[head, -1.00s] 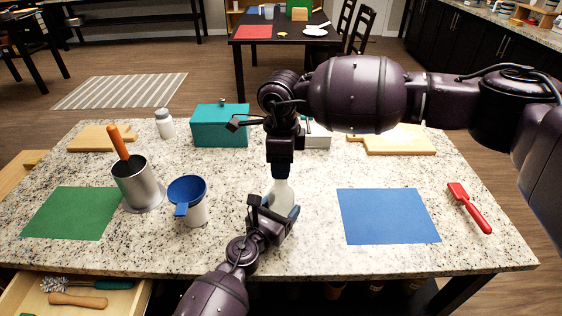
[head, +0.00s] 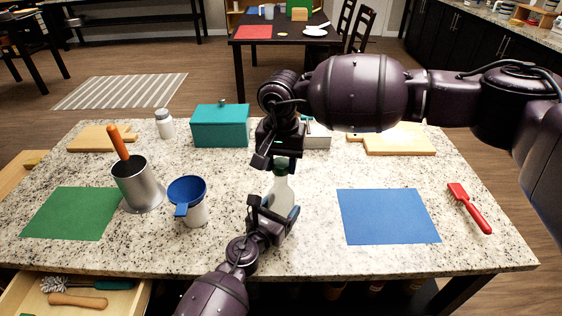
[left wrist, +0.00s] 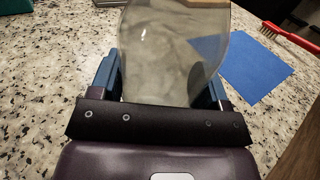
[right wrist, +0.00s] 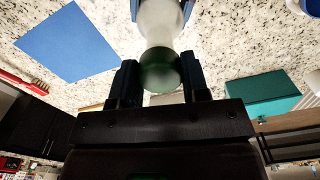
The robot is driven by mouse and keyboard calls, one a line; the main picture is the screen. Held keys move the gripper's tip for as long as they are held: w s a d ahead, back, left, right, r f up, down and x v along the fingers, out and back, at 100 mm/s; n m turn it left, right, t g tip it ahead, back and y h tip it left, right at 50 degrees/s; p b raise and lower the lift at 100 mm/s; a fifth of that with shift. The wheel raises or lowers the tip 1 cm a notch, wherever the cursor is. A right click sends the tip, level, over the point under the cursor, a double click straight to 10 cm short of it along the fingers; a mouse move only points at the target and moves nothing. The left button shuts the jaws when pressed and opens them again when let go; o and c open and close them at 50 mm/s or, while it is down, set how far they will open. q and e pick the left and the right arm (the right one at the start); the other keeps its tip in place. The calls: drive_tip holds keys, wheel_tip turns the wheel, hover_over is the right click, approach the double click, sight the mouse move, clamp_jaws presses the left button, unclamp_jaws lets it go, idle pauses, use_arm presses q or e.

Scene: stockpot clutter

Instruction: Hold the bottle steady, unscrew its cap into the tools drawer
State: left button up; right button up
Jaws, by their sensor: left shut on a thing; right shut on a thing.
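The clear bottle (head: 281,188) stands upright on the counter. It fills the top middle of the left wrist view (left wrist: 175,50). My left gripper (head: 273,211) is shut around its body, a finger on each side. The green cap (head: 281,167) sits at the bottle's top; the right wrist view shows it (right wrist: 160,70) meeting the neck, between my fingers. My right gripper (head: 276,158) is shut on the cap from above. The tools drawer (head: 22,296) is open at the lower left, with a brush (head: 85,284) and a wooden-handled tool (head: 78,300) inside.
A blue-topped cup (head: 188,200) and a metal holder (head: 137,183) stand left of the bottle. A teal box (head: 221,127) and white bottle (head: 164,124) are behind. A blue mat (head: 388,216) and red brush (head: 469,208) lie right.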

sight(281, 162)
drive_tip(key=n, duration=0.6)
drive_tip(key=shift+n, duration=0.3)
drive_tip(key=shift+r, duration=0.4)
drive_tip(key=shift+r, duration=0.7)
drive_tip(key=shift+r, duration=0.1)
drive_tip(key=shift+r, duration=1.95)
use_arm(q)
drive_tip(key=o, duration=1.8)
